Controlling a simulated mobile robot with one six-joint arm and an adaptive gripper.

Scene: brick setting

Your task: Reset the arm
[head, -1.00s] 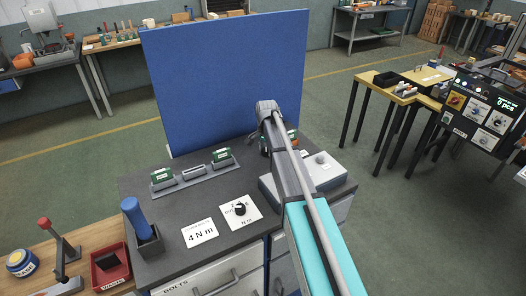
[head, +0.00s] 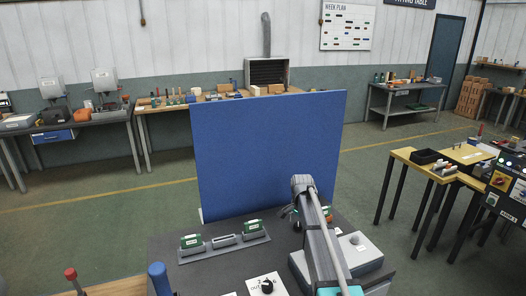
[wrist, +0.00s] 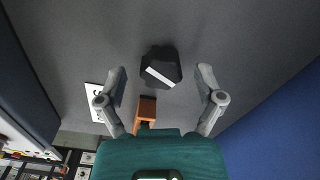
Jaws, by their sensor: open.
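My arm reaches over the grey bench (head: 185,284) in the head view. My gripper (wrist: 161,69) is open in the wrist view, its two fingers spread apart. A black block-like object with a white stripe (wrist: 161,66) shows between and beyond the fingertips, with an orange-brown piece (wrist: 146,108) nearer to the gripper body. I see no contact between the fingers and either thing. In the head view, the arm largely hides the gripper; a green and orange object (head: 327,213) shows beside it.
An upright blue panel (head: 265,150) stands behind the bench. A grey holder with green blocks (head: 224,239) lies left of the arm, and a grey box (head: 362,256) right. A blue handle (head: 159,278) stands front left. A yellow table (head: 440,165) is right, across open floor.

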